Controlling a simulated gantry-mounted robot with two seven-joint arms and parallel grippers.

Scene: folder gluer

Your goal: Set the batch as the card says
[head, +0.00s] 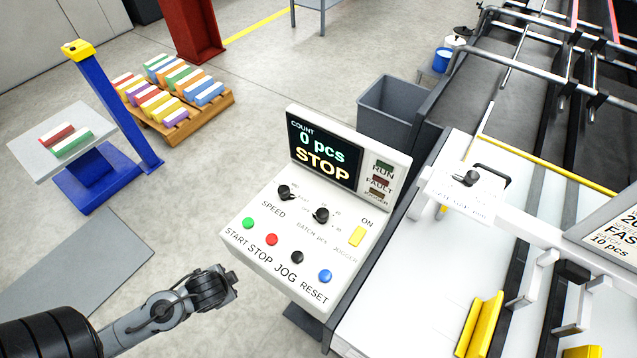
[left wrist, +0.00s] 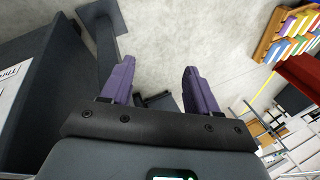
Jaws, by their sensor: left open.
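The control panel (head: 262,222) stands in the middle of the head view. Its batch pcs knob (head: 321,215) is black and sits right of the black speed knob (head: 286,192); I cannot read either pointer for certain. The display (head: 322,150) reads COUNT 0 pcs and STOP. My right gripper is not in view.
Start (head: 248,223), stop (head: 271,239), jog (head: 297,257) and reset (head: 325,276) buttons line the panel front. A yellow jogger switch (head: 357,236) is at its right. The machine bed (head: 405,300) lies right; a grey bin (head: 388,105) stands behind.

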